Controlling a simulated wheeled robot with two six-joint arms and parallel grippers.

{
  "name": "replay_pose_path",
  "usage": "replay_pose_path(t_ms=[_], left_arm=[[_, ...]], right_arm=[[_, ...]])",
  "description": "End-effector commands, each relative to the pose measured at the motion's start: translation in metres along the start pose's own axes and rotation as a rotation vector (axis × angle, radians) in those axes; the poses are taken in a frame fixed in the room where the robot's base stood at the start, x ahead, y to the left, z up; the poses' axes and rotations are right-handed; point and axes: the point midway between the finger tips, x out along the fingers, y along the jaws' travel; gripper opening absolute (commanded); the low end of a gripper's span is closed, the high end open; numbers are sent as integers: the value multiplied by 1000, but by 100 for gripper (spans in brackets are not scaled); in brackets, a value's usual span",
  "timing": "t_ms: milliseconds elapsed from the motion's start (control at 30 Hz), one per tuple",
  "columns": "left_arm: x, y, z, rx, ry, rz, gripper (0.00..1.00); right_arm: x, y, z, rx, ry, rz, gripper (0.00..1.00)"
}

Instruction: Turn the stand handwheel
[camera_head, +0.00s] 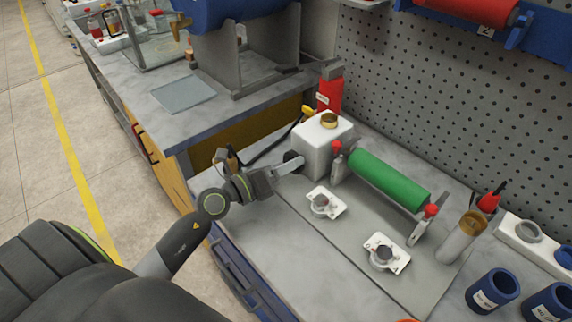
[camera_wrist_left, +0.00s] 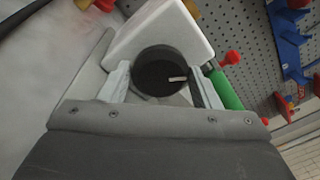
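The stand handwheel, a dark round knob (camera_head: 292,157), sits on the near left face of the white box (camera_head: 318,151) at the end of the green roller stand. In the left wrist view the handwheel (camera_wrist_left: 160,72) shows as a black disc with a small pale mark. My left gripper (camera_head: 291,166) is at the handwheel, with one finger on each side of it; the fingers also show in the left wrist view (camera_wrist_left: 162,80). I cannot tell whether the fingers press on the handwheel or stand slightly apart from it. My right gripper is not in view.
The green roller (camera_head: 388,179) lies right of the white box, with red knobs at its ends. Two small white dial plates (camera_head: 326,203) (camera_head: 387,254) lie in front. A red bottle (camera_head: 330,92) stands behind, before the pegboard (camera_head: 440,90). Blue cups (camera_head: 493,291) stand at right.

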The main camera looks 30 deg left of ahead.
Motion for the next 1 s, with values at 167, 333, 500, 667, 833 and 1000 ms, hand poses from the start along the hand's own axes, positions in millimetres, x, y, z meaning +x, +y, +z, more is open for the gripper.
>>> replay_pose_path(t_ms=[167,333,500,667,833,1000], left_arm=[[0,0,0,0,0,0,33],[0,0,0,8,0,1,32],[0,0,1,50,3,5,32],[0,-1,1,139,9,12,32],[0,-2,2,278,20,21,32],[0,-2,1,439,32,33,32]], right_arm=[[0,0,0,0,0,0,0],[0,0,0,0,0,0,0],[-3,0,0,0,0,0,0],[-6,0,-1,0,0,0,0],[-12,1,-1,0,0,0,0],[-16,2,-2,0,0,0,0]])
